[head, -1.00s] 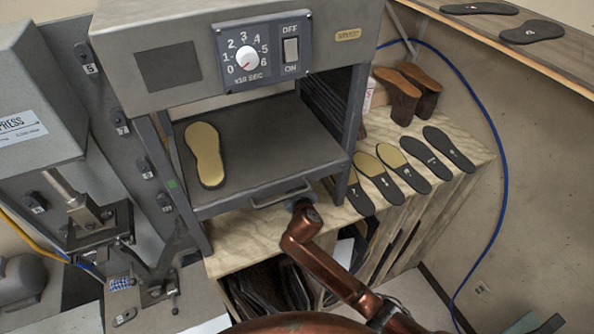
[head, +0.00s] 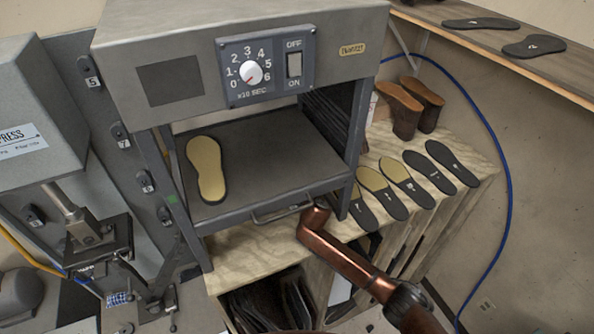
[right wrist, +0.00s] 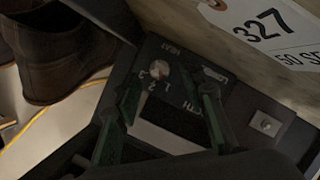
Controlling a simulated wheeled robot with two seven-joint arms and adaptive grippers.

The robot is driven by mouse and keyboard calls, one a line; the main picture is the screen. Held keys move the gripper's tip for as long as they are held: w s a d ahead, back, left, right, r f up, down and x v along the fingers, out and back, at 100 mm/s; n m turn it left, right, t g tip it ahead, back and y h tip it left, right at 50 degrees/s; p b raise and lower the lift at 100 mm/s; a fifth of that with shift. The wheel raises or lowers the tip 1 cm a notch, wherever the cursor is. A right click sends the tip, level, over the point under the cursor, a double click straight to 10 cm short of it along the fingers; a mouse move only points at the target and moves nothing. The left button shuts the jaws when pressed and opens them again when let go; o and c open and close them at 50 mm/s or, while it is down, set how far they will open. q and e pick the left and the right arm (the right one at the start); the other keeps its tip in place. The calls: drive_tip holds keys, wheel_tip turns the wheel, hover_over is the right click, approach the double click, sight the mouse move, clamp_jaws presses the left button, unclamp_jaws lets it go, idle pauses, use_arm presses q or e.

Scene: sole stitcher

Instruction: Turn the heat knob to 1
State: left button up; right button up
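The heat knob (right wrist: 160,69) is a small, pale round dial with a reddish mark, on a dark panel (right wrist: 246,103) in the right wrist view. Upside-down lettering reading HEAT and the digits 1, 2 and 3 show by it. Its exact setting is too small to tell. My right gripper (right wrist: 170,91) has its two dark green fingers spread apart, one on each side below the knob in the picture. Nothing is between them, and contact with the knob cannot be seen. In the head view only my copper right arm shows. My left gripper is not in view.
A brown boot (right wrist: 66,50) stands left of the panel, and a tag marked 327 (right wrist: 265,24) hangs above it. In the head view, a grey machine (head: 205,60) has a separate timer dial (head: 251,73) and a switch. Insoles (head: 402,180) lie on the wooden bench (head: 262,236).

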drive_tip(key=shift+w+a+f, duration=0.1)
drive_tip(key=shift+w+f, duration=0.1)
drive_tip(key=shift+w, duration=0.5)
drive_tip(key=shift+w+f, duration=0.1)
drive_tip(key=shift+w, duration=0.15)
drive_tip(key=c, duration=0.5)
clamp_jaws()
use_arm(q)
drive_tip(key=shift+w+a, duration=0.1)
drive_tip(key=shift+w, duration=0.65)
